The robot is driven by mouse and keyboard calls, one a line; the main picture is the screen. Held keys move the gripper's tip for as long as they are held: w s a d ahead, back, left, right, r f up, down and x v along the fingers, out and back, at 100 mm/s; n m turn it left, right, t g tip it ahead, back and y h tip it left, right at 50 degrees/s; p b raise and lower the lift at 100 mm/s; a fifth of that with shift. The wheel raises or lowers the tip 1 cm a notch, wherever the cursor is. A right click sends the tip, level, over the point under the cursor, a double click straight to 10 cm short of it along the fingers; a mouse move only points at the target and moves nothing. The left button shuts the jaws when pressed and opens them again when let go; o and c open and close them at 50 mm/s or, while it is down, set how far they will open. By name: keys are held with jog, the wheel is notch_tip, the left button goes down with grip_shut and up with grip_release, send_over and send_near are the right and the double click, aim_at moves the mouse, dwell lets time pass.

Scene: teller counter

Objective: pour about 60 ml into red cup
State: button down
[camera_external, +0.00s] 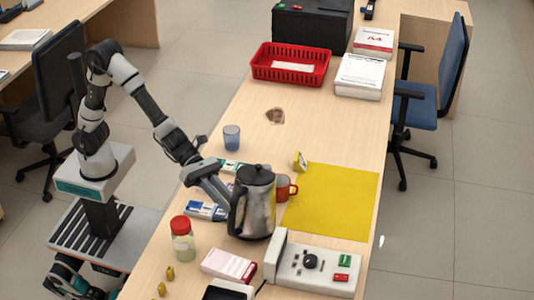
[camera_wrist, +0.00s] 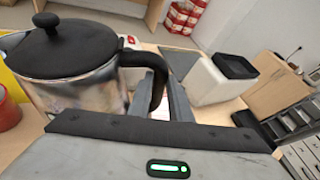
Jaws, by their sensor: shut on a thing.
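A metal kettle (camera_external: 257,205) with a black lid and black handle is upright over the counter. I cannot tell whether its base touches the counter. My gripper (camera_external: 226,198) is shut on the kettle's handle, on its left side. In the wrist view the handle passes between the fingers of my gripper (camera_wrist: 160,95), and the kettle (camera_wrist: 85,75) fills the left. The red cup (camera_external: 286,189) stands just behind and right of the kettle, partly hidden by it. It also shows in the wrist view (camera_wrist: 9,112) at the left edge. The cup's inside is hidden.
A yellow mat (camera_external: 335,200) lies right of the cup, with a small yellow object (camera_external: 300,161) by its corner. A blue cup (camera_external: 231,138), a red-lidded jar (camera_external: 182,240), small boxes (camera_external: 206,211) and a grey control box (camera_external: 318,264) stand around. A red basket (camera_external: 291,65) is farther back.

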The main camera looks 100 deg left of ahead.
jog(key=shift+d+f+m+y, duration=0.25)
jog(key=shift+d+f+m, duration=0.15)
jog(key=shift+f, duration=0.25)
jog(key=shift+d+f+m+y, duration=0.25)
jog(key=shift+f+m, duration=0.15)
jog(key=shift+f, duration=0.2)
jog(key=shift+r, duration=0.1)
